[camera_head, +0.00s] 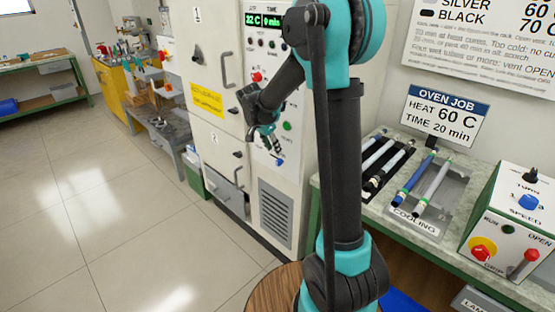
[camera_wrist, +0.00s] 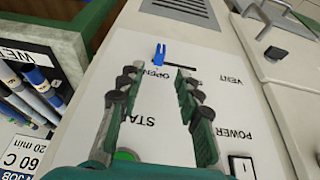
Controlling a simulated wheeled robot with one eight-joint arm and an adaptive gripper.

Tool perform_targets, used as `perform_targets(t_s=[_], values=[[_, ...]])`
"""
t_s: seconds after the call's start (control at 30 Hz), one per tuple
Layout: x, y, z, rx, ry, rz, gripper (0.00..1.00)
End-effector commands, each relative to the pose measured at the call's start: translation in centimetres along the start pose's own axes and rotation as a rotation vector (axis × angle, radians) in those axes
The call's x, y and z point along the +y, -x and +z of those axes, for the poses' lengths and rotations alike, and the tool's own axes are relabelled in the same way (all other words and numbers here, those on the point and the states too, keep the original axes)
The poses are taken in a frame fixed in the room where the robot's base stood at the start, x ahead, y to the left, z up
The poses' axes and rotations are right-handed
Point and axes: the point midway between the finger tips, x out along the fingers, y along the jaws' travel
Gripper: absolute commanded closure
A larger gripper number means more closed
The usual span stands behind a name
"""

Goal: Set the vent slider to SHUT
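The vent slider is a small blue knob (camera_wrist: 159,54) at one end of a dark slot on the white oven panel, beside the printed word OPEN; the word VENT is further right. The panel appears upside down in the wrist view. The knob also shows in the head view (camera_head: 279,162), just below my gripper (camera_head: 272,142). In the wrist view my gripper (camera_wrist: 157,78) is open, with nothing between its green-and-black fingers. The knob lies beyond the fingertips, roughly in line with the gap, and looks apart from them. I cannot read a SHUT label.
The green START button (camera_wrist: 125,155) and POWER switch (camera_wrist: 243,167) are near my gripper on the panel. The oven door handle (camera_head: 227,70) is left of the arm. A bench with rods and a cooling rack (camera_head: 417,224) stands at the right. The floor at left is clear.

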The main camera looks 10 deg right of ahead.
Motion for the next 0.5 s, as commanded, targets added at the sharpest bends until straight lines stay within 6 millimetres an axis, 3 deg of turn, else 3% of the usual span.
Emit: perform_targets(t_s=[0.2,0.5], values=[[0.0,-4.2,0.0,0.0,-0.001,0.0,0.66],[0.0,-7.0,0.0,0.0,0.0,-0.001,0.66]])
